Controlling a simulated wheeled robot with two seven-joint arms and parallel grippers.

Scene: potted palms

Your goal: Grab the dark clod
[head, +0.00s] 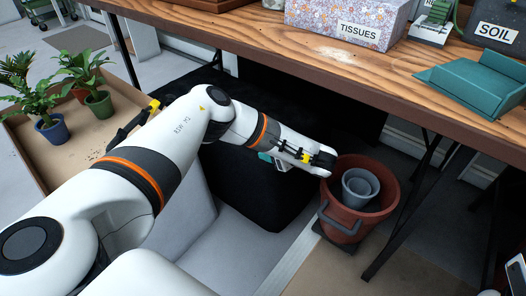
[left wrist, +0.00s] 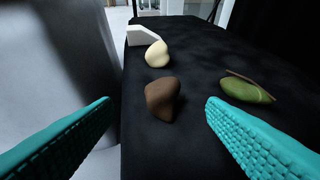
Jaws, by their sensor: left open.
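The dark clod (left wrist: 163,99) is a brown, pointed lump on a black surface in the left wrist view. My left gripper (left wrist: 159,104) is open, with its teal fingers on either side of the picture. The clod shows between the fingertips, beyond them and touching neither. In the head view the clod is hidden; only a small teal part of my left gripper (head: 268,158) shows below the wrist. My right gripper is not in view.
On the black surface (left wrist: 190,150) lie a cream lump (left wrist: 157,54), a green leaf-like piece (left wrist: 246,90) and a white block (left wrist: 143,36). A red-brown bucket (head: 388,190) with grey pots stands right of my wrist. A wooden bench (head: 300,50) overhangs behind.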

